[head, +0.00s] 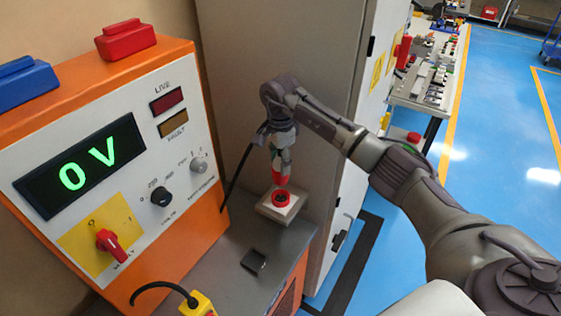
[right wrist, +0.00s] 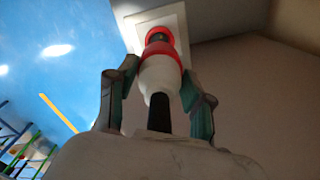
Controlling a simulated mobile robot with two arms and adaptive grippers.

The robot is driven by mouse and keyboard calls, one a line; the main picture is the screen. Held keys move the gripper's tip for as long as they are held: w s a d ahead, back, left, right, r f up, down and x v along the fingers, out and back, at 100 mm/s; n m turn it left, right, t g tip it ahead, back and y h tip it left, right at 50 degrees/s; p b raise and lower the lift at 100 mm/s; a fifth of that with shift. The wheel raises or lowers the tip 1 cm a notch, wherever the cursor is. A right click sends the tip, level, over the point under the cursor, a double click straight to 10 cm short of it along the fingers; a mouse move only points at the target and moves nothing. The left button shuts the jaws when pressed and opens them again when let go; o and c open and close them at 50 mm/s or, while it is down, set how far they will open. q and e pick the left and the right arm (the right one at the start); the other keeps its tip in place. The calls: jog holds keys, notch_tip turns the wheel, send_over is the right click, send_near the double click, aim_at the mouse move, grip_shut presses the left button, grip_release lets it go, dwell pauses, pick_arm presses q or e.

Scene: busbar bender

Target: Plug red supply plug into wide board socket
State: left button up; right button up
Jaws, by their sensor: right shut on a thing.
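The red supply plug (head: 280,178) points down from my right gripper (head: 282,160) in the head view. In the right wrist view its white body, red collar (right wrist: 161,55) and black cable sit between the two fingers of the right gripper (right wrist: 160,85), which is shut on the plug. The wide board socket (head: 281,199) has a red ring and a dark opening, on a pale block on the grey bench. The plug is just above the socket, apparently with a small gap; I cannot tell how well they line up. My left gripper is out of view.
An orange supply cabinet (head: 165,262) stands at the left, its display reading 0 V. A small black item (head: 254,261) lies on the bench. A yellow piece (head: 197,304) with a black cable is at the bottom. A tall grey cabinet (head: 265,50) stands behind the socket.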

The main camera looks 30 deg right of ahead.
aim_at(281, 184)
notch_tip(281, 184, down, 2)
jog(key=shift+b, duration=0.75)
jog(key=shift+f+b, duration=0.3)
jog(key=shift+f, duration=0.1)
notch_tip(281, 184, down, 3)
jog(key=shift+r+b, duration=0.15)
jog(key=shift+b, duration=0.85)
pick_arm(q)
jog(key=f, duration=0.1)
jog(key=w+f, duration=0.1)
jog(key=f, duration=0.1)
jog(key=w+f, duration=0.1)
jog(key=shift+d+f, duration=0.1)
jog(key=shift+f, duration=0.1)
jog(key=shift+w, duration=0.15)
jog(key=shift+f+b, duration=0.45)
jog(key=shift+b, duration=0.05)
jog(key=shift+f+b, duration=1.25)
jog(key=shift+b, duration=0.05)
pick_arm(e)
jog(key=shift+f, duration=1.55)
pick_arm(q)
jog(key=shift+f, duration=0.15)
pick_arm(e)
jog(key=shift+s+f, duration=0.15)
jog(key=shift+f, duration=0.05)
